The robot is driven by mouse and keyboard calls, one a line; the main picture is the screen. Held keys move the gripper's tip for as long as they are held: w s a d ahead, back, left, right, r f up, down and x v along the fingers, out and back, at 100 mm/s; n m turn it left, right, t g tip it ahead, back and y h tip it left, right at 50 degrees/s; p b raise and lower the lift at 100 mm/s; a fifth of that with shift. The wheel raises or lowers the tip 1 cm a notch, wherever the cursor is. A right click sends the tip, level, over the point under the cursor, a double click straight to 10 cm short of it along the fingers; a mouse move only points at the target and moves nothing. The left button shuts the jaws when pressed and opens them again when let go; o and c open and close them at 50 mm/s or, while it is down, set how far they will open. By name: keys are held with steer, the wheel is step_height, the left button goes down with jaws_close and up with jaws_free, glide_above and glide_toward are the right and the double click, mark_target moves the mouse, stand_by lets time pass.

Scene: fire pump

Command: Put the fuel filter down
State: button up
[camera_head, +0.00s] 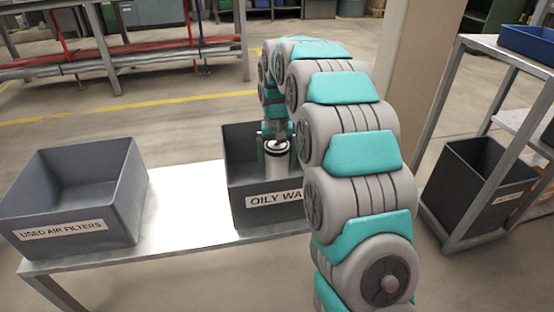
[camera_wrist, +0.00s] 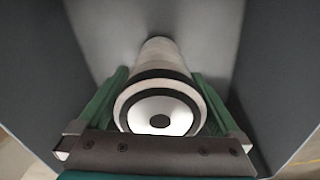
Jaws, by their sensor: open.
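The fuel filter (camera_head: 277,160) is a white cylinder with a black ring near its top, inside the grey bin labelled "OILY WA…" (camera_head: 236,190). In the wrist view the filter (camera_wrist: 160,112) shows its round white end with a dark centre hole, and its body runs down toward the bin's floor. My gripper (camera_head: 274,142) is inside the bin around the filter. Its green fingers (camera_wrist: 158,100) are open, one on each side of the filter. Whether the filter's lower end touches the floor is hard to tell. My arm hides the right part of the bin and its label.
A grey bin labelled "USED AIR FILTERS" (camera_head: 75,190) stands at the left of the white table (camera_head: 180,205), with bare tabletop between the bins. A metal shelf (camera_head: 490,130) with a dark bin (camera_head: 475,185) is at the right. A beige pillar (camera_head: 408,70) stands behind my arm.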

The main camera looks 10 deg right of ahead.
step_height(320, 180, up, 12)
steer(key=shift+r, duration=0.15)
stand_by(0.4)
steer(key=s+f, duration=0.2)
steer(key=s, duration=1.2)
steer(key=s+f+n+g, duration=0.1)
steer(key=s+f, duration=0.2)
steer(key=s, duration=1.2)
steer(key=s+f+n, duration=0.1)
steer(key=s+f, duration=0.2)
steer(key=s, duration=1.1)
steer(key=shift+s+g, duration=0.3)
steer(key=shift+g, duration=0.1)
